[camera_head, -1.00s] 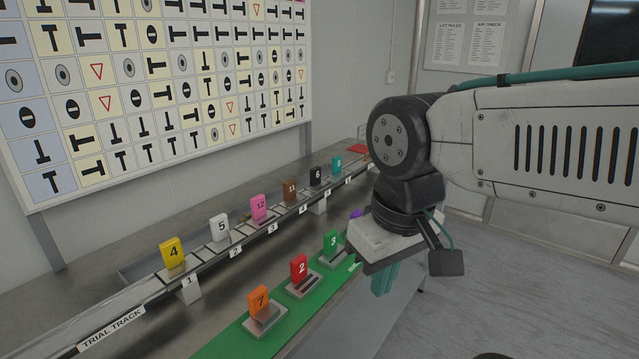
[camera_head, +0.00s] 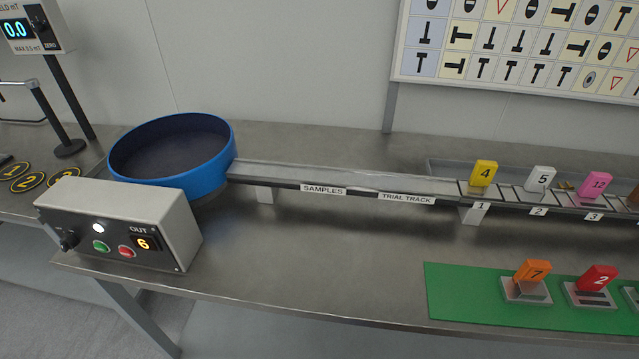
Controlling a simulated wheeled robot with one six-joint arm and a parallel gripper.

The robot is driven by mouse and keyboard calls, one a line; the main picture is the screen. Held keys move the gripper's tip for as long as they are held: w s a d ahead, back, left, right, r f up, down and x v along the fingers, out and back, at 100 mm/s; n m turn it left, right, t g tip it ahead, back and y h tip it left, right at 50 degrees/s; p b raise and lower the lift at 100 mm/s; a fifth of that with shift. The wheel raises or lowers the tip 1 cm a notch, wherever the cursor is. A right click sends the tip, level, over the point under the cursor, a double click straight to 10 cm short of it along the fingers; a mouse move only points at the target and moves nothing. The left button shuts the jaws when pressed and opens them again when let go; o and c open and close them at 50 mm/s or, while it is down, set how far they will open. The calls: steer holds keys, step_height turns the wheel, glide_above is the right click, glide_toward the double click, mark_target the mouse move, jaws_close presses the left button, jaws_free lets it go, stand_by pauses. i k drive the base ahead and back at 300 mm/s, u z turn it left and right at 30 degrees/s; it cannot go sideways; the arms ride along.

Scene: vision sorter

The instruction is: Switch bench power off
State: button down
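A grey control box (camera_head: 150,208) stands at the left front corner of the steel bench. Its dark front panel carries a black knob (camera_head: 69,240) at the left end, a lit white lamp (camera_head: 98,227), a green button (camera_head: 101,246), a red button (camera_head: 127,252) and a display (camera_head: 146,243) under "OUT" reading 6. No label naming a power switch is legible; the marks around the knob are too small to read. My gripper is outside the current view.
A blue bowl (camera_head: 222,165) sits behind the box and feeds a track (camera_head: 340,178) marked "SAMPLES" and "TRIAL TRACK". Numbered tags stand along the track, and more on a green mat (camera_head: 460,310) at right. A field meter (camera_head: 30,30) stands at far left. The bench front middle is clear.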

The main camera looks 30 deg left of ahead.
mark_target(68, 242)
steer(key=u, duration=2.25)
